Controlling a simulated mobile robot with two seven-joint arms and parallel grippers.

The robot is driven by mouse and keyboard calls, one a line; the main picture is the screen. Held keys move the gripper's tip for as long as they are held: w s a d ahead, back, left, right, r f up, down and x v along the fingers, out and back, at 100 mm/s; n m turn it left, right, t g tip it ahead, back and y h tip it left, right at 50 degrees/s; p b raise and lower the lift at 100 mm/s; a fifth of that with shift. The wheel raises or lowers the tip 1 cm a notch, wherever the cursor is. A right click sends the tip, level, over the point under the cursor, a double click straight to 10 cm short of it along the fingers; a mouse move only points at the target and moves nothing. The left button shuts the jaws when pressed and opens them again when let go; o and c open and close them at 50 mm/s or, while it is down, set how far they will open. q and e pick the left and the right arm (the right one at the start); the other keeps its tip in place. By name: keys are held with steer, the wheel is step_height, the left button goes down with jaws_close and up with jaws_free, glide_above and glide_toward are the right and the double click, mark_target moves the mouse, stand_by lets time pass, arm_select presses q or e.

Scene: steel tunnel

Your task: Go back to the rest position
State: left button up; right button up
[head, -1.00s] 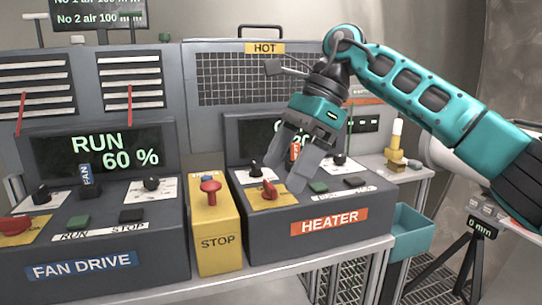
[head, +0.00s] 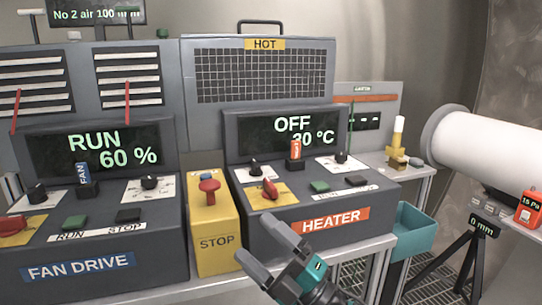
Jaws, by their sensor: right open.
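My right gripper (head: 262,242) is low in the middle of the head view, in front of the heater panel. Its two grey fingers are spread and nothing is between them. The heater panel (head: 250,218) stands behind it, with a screen reading OFF and 30 °C (head: 293,130) and a red-orange knob (head: 270,188) on a yellow plate. The gripper hides part of the panel's lower front and the bench edge. My left gripper is not in view.
The fan drive panel (head: 110,240) at left reads RUN 60 %. A yellow STOP box (head: 217,243) stands between the panels. A teal bin (head: 415,235) hangs at the bench's right end. A white cylinder (head: 485,150) and a black tripod (head: 468,260) stand at right.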

steer(key=s+d+f+m+t+h, duration=0.2)
steer(key=d+f+m+h, duration=0.45)
steer(key=f+m, duration=0.25)
steer(key=s+d+f+m+t+h, duration=0.2)
steer(key=d+f+m+h, duration=0.3)
steer(key=f+m+h, duration=0.25)
steer(key=s+d+f+m+g+h, duration=0.2)
steer(key=s+d+f+m+g, duration=0.1)
steer(key=s+f, duration=0.4)
steer(key=s+d+f+m+g+h, duration=0.2)
steer(key=s+d+f+m, duration=0.3)
steer(key=s+f, duration=0.2)
steer(key=shift+s+g, duration=0.35)
steer(key=shift+g, duration=0.05)
steer(key=shift+m, duration=0.25)
